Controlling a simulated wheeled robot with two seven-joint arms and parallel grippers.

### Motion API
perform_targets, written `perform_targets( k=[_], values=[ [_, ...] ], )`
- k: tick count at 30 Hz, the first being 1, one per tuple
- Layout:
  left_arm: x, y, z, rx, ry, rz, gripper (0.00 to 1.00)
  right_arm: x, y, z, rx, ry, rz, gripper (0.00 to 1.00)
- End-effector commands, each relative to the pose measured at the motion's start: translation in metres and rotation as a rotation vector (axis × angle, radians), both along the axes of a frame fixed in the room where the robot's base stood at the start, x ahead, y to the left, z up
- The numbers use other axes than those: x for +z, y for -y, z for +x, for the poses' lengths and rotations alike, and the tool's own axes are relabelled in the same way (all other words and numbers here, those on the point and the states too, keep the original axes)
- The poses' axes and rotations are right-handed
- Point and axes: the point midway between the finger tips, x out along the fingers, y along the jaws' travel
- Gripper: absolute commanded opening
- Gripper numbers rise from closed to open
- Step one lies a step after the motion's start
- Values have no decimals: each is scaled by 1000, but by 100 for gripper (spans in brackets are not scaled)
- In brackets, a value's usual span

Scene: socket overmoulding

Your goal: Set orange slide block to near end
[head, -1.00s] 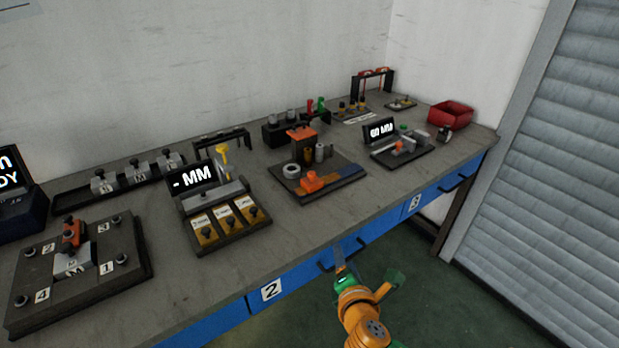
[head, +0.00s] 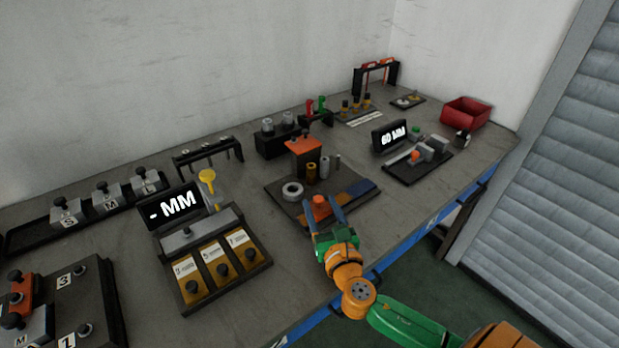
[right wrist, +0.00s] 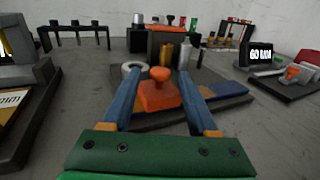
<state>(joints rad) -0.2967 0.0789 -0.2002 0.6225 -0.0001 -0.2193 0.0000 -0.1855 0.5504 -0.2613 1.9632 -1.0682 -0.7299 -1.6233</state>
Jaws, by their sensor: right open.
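The orange slide block (head: 320,208), with a round knob on top, sits at the near-left end of a strip with brown and blue parts on a dark base plate (head: 289,205). In the right wrist view the slide block (right wrist: 159,96) stands between my two blue fingers. My right gripper (head: 323,202) is open, with one finger on each side of the block. A gap shows beside the block in the wrist view; contact is hard to tell. My left gripper is not in view.
The same plate carries a pale ring (head: 292,190), several small cylinders and an orange-topped dark post (head: 304,155). Left is a station with a "- MM" display (head: 174,205); right, one reading "60 MM" (head: 390,136). A red bin (head: 466,112) stands far right.

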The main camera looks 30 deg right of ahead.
Motion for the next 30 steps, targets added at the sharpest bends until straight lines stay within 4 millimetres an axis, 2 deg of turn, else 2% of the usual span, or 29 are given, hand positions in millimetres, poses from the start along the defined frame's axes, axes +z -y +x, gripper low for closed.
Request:
perform_targets(
  k=[6, 9, 18, 24, 25, 30],
  values=[
    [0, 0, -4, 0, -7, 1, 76, 1, 14, 42, -2, 3, 1, 59],
    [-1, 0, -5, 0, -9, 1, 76, 0, 18, 54, -2, 3, 1, 59],
    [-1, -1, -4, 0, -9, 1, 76, 0, 20, 60, 0, 1, 3, 59],
    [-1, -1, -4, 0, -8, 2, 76, 0, 20, 60, 0, 1, 3, 5],
    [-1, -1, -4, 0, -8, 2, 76, 0, 20, 60, 0, 1, 3, 0],
    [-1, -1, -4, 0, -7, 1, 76, 0, 20, 60, 0, 1, 3, 0]
  ],
)
